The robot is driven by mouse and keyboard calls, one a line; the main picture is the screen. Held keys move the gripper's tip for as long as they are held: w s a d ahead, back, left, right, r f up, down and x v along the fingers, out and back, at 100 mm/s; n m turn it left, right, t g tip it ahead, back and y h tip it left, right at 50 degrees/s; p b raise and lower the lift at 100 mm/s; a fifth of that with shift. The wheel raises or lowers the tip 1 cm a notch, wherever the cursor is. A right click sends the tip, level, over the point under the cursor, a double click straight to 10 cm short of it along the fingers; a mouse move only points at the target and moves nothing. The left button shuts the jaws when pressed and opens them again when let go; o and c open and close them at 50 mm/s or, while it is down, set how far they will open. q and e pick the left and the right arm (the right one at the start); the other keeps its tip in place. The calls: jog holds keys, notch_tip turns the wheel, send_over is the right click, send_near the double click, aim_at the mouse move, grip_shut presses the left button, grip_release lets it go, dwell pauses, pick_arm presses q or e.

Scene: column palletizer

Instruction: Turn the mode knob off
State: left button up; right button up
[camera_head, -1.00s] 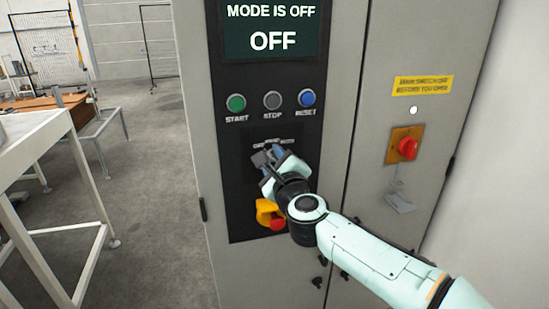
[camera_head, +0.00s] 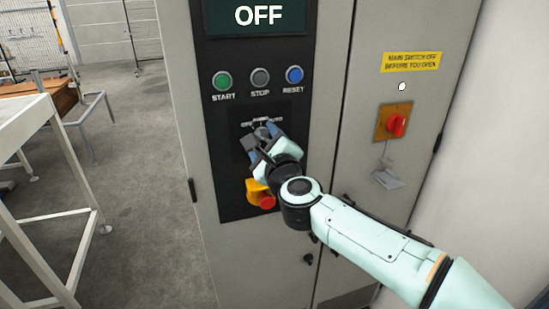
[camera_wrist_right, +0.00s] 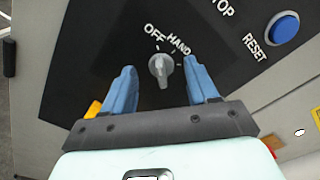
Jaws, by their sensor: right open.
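The mode knob (camera_wrist_right: 160,68) is a small grey rotary knob on the black control panel (camera_head: 236,201). In the right wrist view its pointer end faces the OFF label, left of HAND. The display (camera_head: 257,15) above the panel reads OFF. My right gripper (camera_head: 262,138) is at the panel below the buttons. In the wrist view my right gripper (camera_wrist_right: 160,67) is open, with one blue finger on each side of the knob and a gap on both sides. In the head view the gripper largely covers the knob. My left gripper is not in view.
Start (camera_head: 222,81), stop (camera_head: 260,77) and reset (camera_head: 294,75) buttons sit above the gripper. A red emergency button (camera_head: 264,201) on a yellow base sits just below. A red main switch (camera_head: 396,125) is on the right door. A white table frame (camera_head: 60,150) stands left.

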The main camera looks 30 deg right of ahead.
jog(key=v, duration=1.1)
jog(key=shift+s, duration=0.35)
